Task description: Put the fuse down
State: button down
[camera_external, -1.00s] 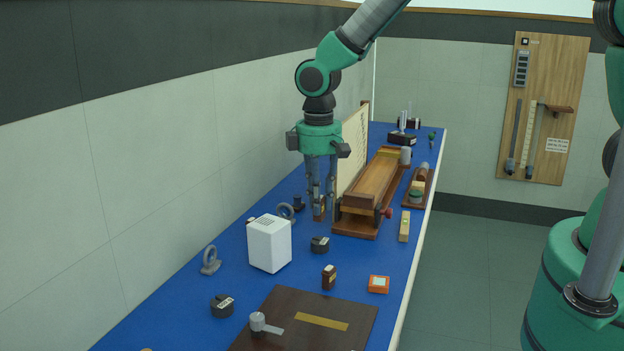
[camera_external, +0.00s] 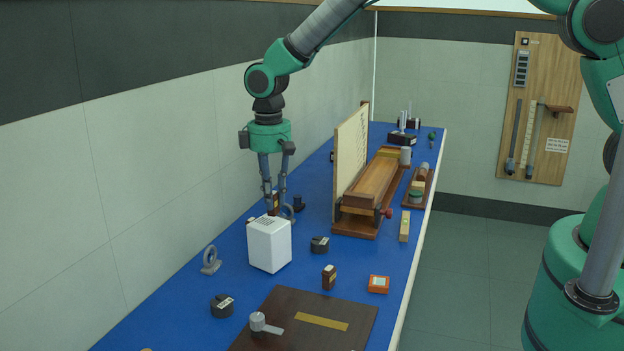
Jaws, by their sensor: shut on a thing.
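My gripper (camera_external: 277,207) hangs straight down over the back-left side of the blue bench, just behind the white box (camera_external: 269,245). It is shut on a small brown block with a pale mark, which I take to be the fuse (camera_external: 275,201). The fingers partly cover the fuse. I cannot tell whether its bottom touches the bench, as the white box is close in front.
A grey ring stand (camera_external: 289,212) and a small dark knob (camera_external: 299,203) stand close by my gripper. A wooden apparatus with a tall board (camera_external: 351,150) is to the right. A similar brown block (camera_external: 329,277) and dark round pieces stand nearer. Blue bench (camera_external: 322,183) is bare between.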

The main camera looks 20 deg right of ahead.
jog(key=shift+w+a+f, duration=0.1)
jog(key=shift+w+a, duration=0.85)
jog(key=shift+w, duration=0.1)
jog(key=shift+w+a, duration=0.1)
jog(key=shift+w+a, duration=0.15)
jog(key=shift+f, duration=1.8)
jog(key=shift+f, duration=0.1)
jog(key=c, duration=1.5)
grip_release()
jog(key=shift+c, duration=0.2)
notch_tip(320, 180, up, 12)
